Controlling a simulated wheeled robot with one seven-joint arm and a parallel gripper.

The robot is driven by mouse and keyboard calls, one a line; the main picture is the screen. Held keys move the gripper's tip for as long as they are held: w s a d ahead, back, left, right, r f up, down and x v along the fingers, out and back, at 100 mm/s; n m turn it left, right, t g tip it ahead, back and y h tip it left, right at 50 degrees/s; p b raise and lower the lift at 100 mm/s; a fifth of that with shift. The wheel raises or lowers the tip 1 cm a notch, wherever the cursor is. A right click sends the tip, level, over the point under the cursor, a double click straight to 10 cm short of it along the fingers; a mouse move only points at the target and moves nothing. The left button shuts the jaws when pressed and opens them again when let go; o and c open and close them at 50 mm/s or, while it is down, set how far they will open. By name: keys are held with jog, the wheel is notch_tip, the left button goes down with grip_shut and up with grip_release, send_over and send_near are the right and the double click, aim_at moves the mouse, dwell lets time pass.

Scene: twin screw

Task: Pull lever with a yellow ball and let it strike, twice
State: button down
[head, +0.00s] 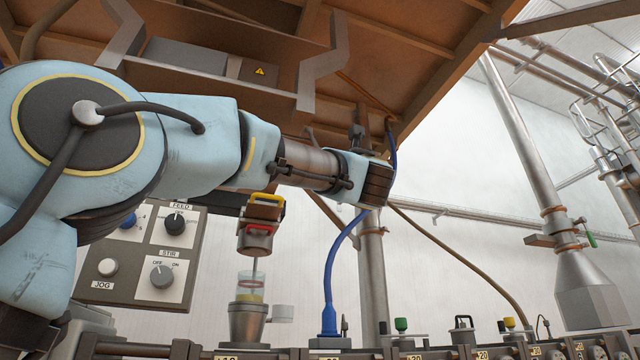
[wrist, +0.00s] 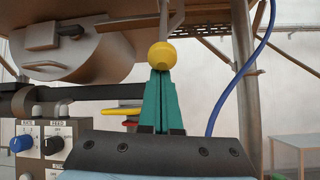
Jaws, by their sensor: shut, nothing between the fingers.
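The yellow ball (wrist: 162,56) is in the upper middle of the wrist view, at the lower end of a grey vertical rod (wrist: 164,18), which looks like its lever. My gripper (wrist: 163,76) has teal fingers, closed together and empty. Their tips appear right at the underside of the ball; I cannot tell whether they touch it. In the head view my arm reaches right, and I cannot make out the fingers or the ball there.
A control panel (head: 140,255) with knobs stands at the left. A red-and-yellow-handled part (head: 258,228) hangs above a metal cup (head: 248,320). A blue hose (head: 329,280) rises beside a grey post (head: 374,270). A brown steel roof structure (head: 420,40) is overhead.

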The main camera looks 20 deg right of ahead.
notch_tip(320, 180, down, 4)
jog(key=w+b, duration=0.3)
jog(key=b, duration=0.1)
jog(key=s+f+b, duration=0.1)
jog(key=s+f, duration=0.2)
jog(key=s, duration=0.6)
jog(key=shift+s+a, duration=0.15)
jog(key=shift+a, duration=0.25)
jog(key=shift+d, duration=0.1)
